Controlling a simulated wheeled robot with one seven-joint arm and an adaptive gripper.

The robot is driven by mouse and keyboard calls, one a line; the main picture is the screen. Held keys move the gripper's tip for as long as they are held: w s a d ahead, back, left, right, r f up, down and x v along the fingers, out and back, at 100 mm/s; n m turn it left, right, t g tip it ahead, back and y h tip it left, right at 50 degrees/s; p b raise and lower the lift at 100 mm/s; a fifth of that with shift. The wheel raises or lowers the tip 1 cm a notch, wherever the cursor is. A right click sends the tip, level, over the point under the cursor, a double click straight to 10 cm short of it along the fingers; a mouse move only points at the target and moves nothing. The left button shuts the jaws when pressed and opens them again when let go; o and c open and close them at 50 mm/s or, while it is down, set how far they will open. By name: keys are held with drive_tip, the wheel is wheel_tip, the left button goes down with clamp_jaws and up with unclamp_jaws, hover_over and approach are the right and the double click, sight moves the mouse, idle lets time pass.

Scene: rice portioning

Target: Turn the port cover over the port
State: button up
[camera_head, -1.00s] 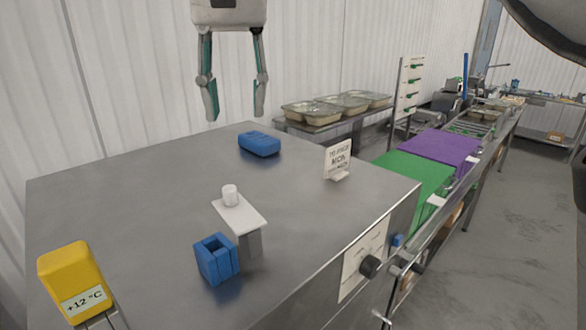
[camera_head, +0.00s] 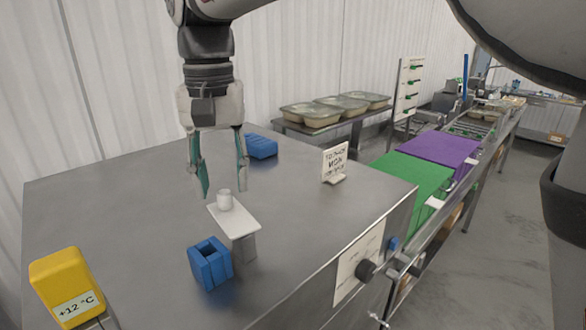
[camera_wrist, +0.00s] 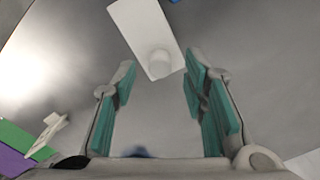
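The port cover seems to be the white flat plate (camera_head: 238,221) with a short white cylindrical knob (camera_head: 225,201) near its far end. A grey block shows below its near end. I cannot clearly make out a port. My gripper (camera_head: 223,187) points down over the knob, open and empty, one teal-padded finger to each side. In the wrist view, the knob (camera_wrist: 160,64) appears between the fingertips, with the plate (camera_wrist: 140,27) reaching to the top edge. I cannot tell whether the fingertips are level with the knob.
The steel bench top (camera_head: 100,205) holds a blue square-holed block (camera_head: 210,264) near the plate, another blue block (camera_head: 262,146) behind my gripper, a small sign (camera_head: 336,162) and a yellow +12 °C display (camera_head: 66,284). Green (camera_head: 413,176) and purple (camera_head: 440,146) surfaces lie right.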

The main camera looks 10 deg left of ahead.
sight(231, 208)
drive_tip(key=shift+f, duration=1.3)
drive_tip(key=shift+c, duration=0.6)
clamp_jaws()
